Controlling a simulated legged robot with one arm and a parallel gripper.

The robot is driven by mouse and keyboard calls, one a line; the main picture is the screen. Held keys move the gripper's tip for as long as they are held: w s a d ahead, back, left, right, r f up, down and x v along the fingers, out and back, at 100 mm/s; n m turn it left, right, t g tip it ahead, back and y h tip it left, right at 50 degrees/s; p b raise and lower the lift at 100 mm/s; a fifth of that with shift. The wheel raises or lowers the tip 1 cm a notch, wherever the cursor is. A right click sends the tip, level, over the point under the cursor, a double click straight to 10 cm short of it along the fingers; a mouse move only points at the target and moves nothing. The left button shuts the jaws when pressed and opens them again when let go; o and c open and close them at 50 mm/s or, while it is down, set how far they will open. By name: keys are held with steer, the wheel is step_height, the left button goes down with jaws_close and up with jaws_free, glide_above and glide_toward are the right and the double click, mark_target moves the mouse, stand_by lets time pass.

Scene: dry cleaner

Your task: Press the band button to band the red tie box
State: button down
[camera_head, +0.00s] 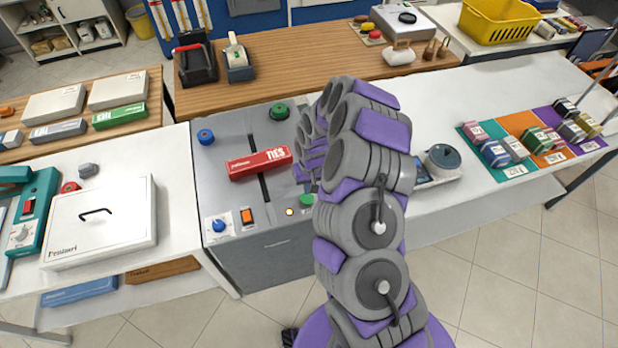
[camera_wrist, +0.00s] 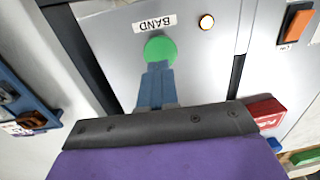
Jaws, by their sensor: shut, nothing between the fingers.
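The red tie box (camera_head: 259,162) lies across the dark slot on top of the grey banding machine (camera_head: 217,176). Part of the box (camera_wrist: 268,108) shows beyond my gripper's body in the wrist view. The green band button (camera_wrist: 160,47) sits on the machine's panel beside a white "BAND" label (camera_wrist: 155,22). Its green edge (camera_head: 307,199) shows beside my arm in the head view. My gripper (camera_wrist: 158,68) is shut and empty, its blue fingertips overlapping the button's edge in the wrist view. I cannot tell whether they touch it. My arm mostly hides the gripper in the head view.
The panel also has a lit lamp (camera_wrist: 206,21), an orange switch (camera_wrist: 297,23) and a blue knob (camera_head: 218,225). Green (camera_head: 279,111) and blue (camera_head: 205,136) knobs stand at the machine's back. A white lidded box (camera_head: 100,224) is left; a round-topped device (camera_head: 443,157) is right.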

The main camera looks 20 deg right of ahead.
mark_target(309, 201)
steer(key=shift+a+f, duration=0.1)
steer(key=shift+f, duration=1.5)
steer(key=shift+f+b, duration=0.3)
steer(key=shift+f, duration=0.2)
steer(key=shift+s+f, duration=0.15)
steer(key=shift+f, duration=0.2)
steer(key=shift+s+f, duration=0.35)
steer(key=shift+s, duration=0.25)
steer(key=r, duration=0.1)
steer(key=w+r+p, duration=0.1)
steer(key=r, duration=0.2)
steer(key=shift+w+r, duration=0.15)
steer(key=shift+w, duration=0.1)
step_height(309, 201, up, 11)
steer(key=p, duration=0.1)
steer(key=shift+d, duration=0.4)
steer(key=shift+w, duration=0.1)
